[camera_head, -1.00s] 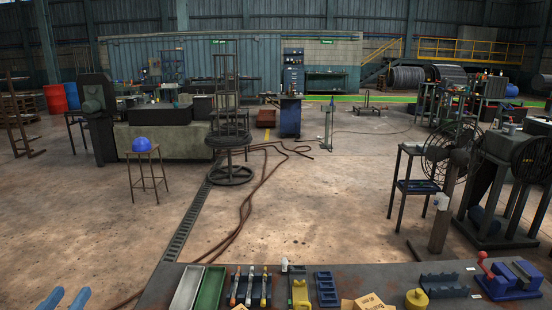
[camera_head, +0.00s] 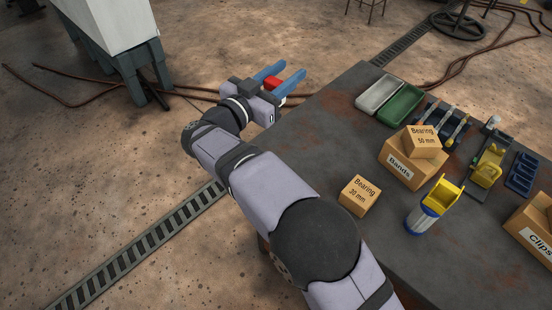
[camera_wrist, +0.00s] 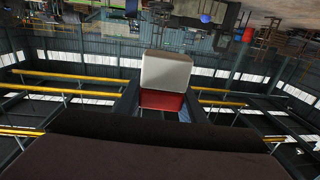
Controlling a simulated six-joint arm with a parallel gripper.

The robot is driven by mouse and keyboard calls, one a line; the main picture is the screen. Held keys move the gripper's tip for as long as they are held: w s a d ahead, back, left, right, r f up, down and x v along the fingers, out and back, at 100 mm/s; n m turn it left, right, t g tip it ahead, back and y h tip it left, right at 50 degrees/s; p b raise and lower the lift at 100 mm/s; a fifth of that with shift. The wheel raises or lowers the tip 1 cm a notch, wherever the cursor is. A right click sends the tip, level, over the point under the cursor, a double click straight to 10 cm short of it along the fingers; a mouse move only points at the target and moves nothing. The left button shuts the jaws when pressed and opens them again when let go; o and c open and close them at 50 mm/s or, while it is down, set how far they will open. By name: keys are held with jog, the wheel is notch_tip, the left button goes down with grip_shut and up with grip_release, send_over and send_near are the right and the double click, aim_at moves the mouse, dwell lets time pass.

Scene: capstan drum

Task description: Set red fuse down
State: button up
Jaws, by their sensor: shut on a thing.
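The red fuse (camera_head: 272,83) is between the blue fingers of my gripper (camera_head: 289,76) in the head view. My gripper is shut on it and holds it in the air, beyond the left edge of the workbench, over the open floor. In the wrist view the fuse (camera_wrist: 163,101) shows a red body with a pale grey-white block at one end, and it sits between the dark fingers. The part deeper in the jaws is hidden.
The dark workbench (camera_head: 330,115) holds a grey tray (camera_head: 379,95), a green tray (camera_head: 401,105), several cardboard boxes, a yellow-topped blue-and-white item (camera_head: 433,205) and blue racks (camera_head: 522,173). Bare bench shows left of the boxes. A grey machine (camera_head: 110,35) stands on the floor at upper left.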

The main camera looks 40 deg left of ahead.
notch_tip(320, 180, down, 7)
jog(key=b, duration=0.5)
jog(key=shift+f, duration=4.75)
jog(key=shift+f, duration=0.2)
jog(key=o, duration=1.1)
jog(key=shift+o, duration=0.2)
jog(key=shift+f+b, duration=0.1)
jog(key=shift+b, duration=0.2)
jog(key=shift+o, duration=0.5)
jog(key=shift+s+d+b, duration=0.1)
jog(key=shift+s+b, duration=0.25)
jog(key=shift+s, duration=3.35)
